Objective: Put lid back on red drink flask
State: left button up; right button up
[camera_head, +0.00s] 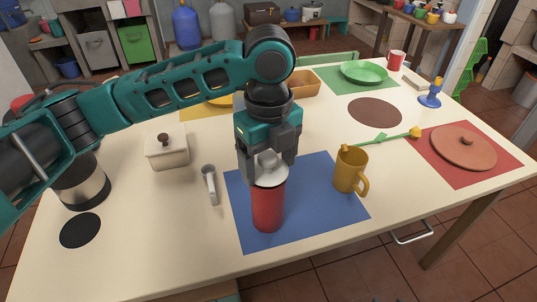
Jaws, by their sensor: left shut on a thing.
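The red drink flask (268,209) stands upright on the blue mat (310,208). My left gripper (266,160) reaches down from above and is shut on the silvery lid (271,170). The lid is at the flask's mouth, directly above the red body. The flask's rim is hidden, so I cannot tell whether the lid is fully seated. My right gripper is not in view.
A mustard mug (349,170) stands on the mat to the right of the flask. A white lidded box (166,152) and a grey-handled utensil (209,184) lie to the left. The front left of the table is mostly clear.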

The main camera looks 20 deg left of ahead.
pick_arm(q)
jog(key=shift+f, duration=0.15)
dwell(0.3)
jog(key=shift+p, duration=1)
dwell(0.6)
jog(key=shift+f+p, duration=0.1)
jog(key=shift+p, duration=1.6)
dwell(1.2)
dwell(0.4)
jog(key=o, duration=0.9)
jog(key=shift+o, duration=0.2)
jog(key=shift+r+p, duration=1.3)
jog(key=shift+p, duration=0.4)
jog(key=shift+r, duration=2.2)
